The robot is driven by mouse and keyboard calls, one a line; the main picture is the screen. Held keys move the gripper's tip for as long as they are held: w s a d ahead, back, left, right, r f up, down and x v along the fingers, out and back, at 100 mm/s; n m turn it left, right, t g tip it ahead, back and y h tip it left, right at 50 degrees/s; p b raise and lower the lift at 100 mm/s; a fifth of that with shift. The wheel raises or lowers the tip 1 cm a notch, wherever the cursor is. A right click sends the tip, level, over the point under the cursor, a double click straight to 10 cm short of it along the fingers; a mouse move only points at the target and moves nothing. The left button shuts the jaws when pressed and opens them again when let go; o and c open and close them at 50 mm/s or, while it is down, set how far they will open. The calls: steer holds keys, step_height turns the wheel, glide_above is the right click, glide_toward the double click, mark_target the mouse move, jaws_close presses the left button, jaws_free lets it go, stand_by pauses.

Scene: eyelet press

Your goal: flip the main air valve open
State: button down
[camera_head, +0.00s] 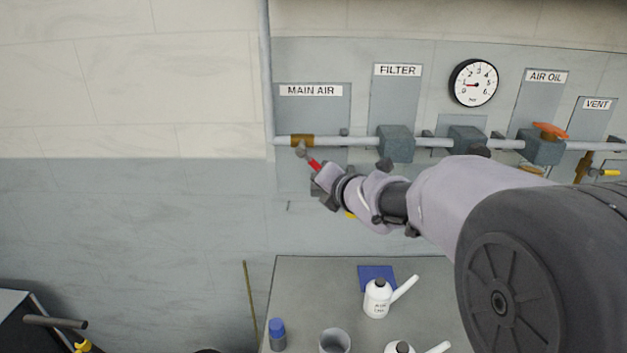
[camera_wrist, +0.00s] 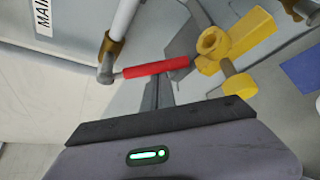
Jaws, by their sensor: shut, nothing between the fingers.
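The main air valve (camera_head: 302,140) is a brass body on the grey pipe, under the MAIN AIR label (camera_head: 311,90). Its red-sleeved handle (camera_head: 314,163) slants down and right, across the pipe's line. In the wrist view, the brass body (camera_wrist: 113,47) is at upper left and the red handle (camera_wrist: 155,67) points right from a grey pivot. My gripper (camera_head: 321,178) is at the handle's lower end in the head view. In the wrist view, its narrow dark fingers (camera_wrist: 158,92) are together, just below the handle. They hold nothing; whether they touch the handle I cannot tell.
A yellow fitting with a ring and knob (camera_wrist: 235,50) stands close right of the handle. Along the pipe are the filter block (camera_head: 396,143), gauge (camera_head: 473,83) and orange-knobbed oiler (camera_head: 550,131). Below is a bench (camera_head: 300,290) with white oil cans (camera_head: 377,298). Wall left is clear.

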steer(key=d+r+n+h+p, duration=0.1)
steer(key=p, duration=0.1)
steer(key=d+r+n+h+p, duration=0.1)
steer(key=r+n+h+p, duration=0.1)
steer(key=d+r+n+g+h+p, duration=0.1)
steer(key=r, duration=0.1)
steer(key=shift+r+n+h+p, duration=0.1)
steer(key=shift+n+h+p, duration=0.2)
steer(key=shift+p, duration=0.1)
steer(key=shift+r, duration=0.2)
stand_by(0.5)
step_height(320, 180, down, 5)
steer(key=b, duration=0.4)
steer(key=p+v, duration=0.3)
steer(key=v, duration=0.8)
steer(key=shift+a+r, duration=0.2)
steer(key=shift+a, duration=0.15)
